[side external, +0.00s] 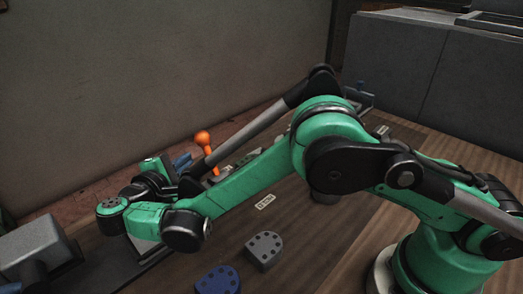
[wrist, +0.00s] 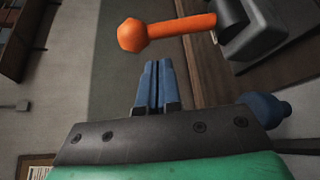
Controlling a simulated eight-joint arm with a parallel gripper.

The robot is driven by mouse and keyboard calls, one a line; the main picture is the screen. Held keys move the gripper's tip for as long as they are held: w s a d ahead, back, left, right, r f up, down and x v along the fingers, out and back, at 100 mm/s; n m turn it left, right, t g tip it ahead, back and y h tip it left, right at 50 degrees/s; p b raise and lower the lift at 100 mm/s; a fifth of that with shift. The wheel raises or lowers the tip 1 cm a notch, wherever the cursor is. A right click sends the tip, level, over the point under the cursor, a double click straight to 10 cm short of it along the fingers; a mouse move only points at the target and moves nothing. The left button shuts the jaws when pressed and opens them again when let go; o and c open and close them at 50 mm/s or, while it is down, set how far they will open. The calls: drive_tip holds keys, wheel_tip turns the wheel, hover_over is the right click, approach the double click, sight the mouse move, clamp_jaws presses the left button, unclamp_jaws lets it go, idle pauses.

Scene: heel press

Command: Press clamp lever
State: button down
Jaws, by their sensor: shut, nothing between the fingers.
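The clamp lever (wrist: 165,30) is orange with a round ball end and lies across the top of the wrist view, joined at the right to a dark grey body (wrist: 258,25). In the side view the lever (side external: 206,148) stands up, slightly tilted, behind my arm, and its base is partly hidden. My gripper (wrist: 152,66) has blue fingers that are shut and empty. Its tips point towards the lever and look a short way from it; the exact distance is hard to tell. In the side view the blue fingers (side external: 182,160) are partly visible left of the lever.
A blue heel-shaped plate (side external: 218,280) and a grey one (side external: 264,249) lie on the wooden table (side external: 310,245). A small white label (side external: 265,202) lies behind them. A grey block (side external: 35,247) stands at the left. A wall (side external: 150,60) rises behind; large grey boxes (side external: 440,65) stand at back right.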

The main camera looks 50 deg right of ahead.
sight(206, 149)
drive_tip(key=shift+x, duration=2.15)
drive_tip(key=shift+s+r+m, duration=0.2)
drive_tip(key=shift+s+m, duration=0.15)
drive_tip(key=shift+m, duration=0.05)
drive_tip(key=s+m+t, duration=0.1)
drive_tip(key=s+m+h, duration=0.1)
drive_tip(key=shift+r+m+t, duration=0.3)
drive_tip(key=shift+r+t, duration=0.05)
drive_tip(key=shift+t, duration=0.05)
drive_tip(key=s+m+h, duration=0.2)
drive_tip(key=m, duration=0.1)
drive_tip(key=shift+r+t, duration=0.1)
drive_tip(key=shift+t, duration=0.2)
drive_tip(key=shift+s, duration=0.9)
drive_tip(key=shift+f, duration=0.2)
drive_tip(key=v, duration=0.6)
drive_tip(key=f+v, duration=0.1)
drive_tip(key=v, duration=0.3)
drive_tip(key=shift+w, duration=0.2)
